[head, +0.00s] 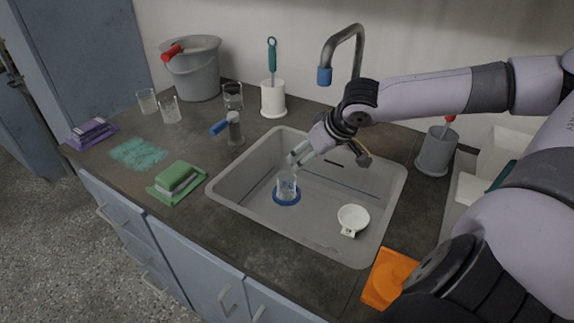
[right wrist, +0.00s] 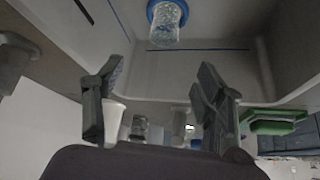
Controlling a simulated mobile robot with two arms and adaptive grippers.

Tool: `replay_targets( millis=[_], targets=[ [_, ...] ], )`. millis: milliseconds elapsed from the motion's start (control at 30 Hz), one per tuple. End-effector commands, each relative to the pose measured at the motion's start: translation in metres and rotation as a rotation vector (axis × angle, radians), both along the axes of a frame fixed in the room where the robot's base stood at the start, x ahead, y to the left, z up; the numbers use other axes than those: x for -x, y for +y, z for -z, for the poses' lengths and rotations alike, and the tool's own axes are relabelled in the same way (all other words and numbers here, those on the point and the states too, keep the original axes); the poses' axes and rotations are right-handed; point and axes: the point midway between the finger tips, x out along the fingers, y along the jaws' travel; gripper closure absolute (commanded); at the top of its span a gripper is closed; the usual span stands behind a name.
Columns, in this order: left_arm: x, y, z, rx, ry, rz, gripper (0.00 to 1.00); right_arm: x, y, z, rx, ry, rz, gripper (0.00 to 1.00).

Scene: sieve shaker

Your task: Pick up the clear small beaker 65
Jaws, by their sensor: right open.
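A clear small beaker (head: 287,182) stands upright in the sink on a blue disc (head: 287,198). It also shows at the top of the right wrist view (right wrist: 166,24), beyond the fingertips. More clear glass beakers stand on the counter: two at the left (head: 147,101) (head: 170,110) and one at the back (head: 233,96). No label 65 is legible on any of them. My right gripper (head: 298,156) reaches into the sink from the right, just above the beaker on the disc. Its two fingers are spread in the right wrist view (right wrist: 160,85), with nothing between them. My left gripper is not in view.
The sink (head: 232,197) has raised walls around the beaker. A white dish (head: 353,219) lies in it to the right. The faucet (head: 340,50) stands behind. A green sponge (head: 176,177), a blue-handled item (head: 234,128) and an orange object (head: 388,278) sit around the sink.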

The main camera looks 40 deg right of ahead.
Motion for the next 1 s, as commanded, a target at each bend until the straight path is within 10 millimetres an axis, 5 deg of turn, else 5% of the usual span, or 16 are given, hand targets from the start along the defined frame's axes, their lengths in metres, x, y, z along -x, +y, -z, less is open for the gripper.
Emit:
replay_targets(
  millis=[233, 1000],
  targets=[
    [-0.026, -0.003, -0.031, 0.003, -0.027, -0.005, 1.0, -0.022, -0.001, 0.04, -0.008, 0.002, 0.002, 0.35],
    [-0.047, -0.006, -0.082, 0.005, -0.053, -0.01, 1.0, -0.061, -0.006, 0.096, -0.002, -0.001, 0.001, 0.35]
  ],
)
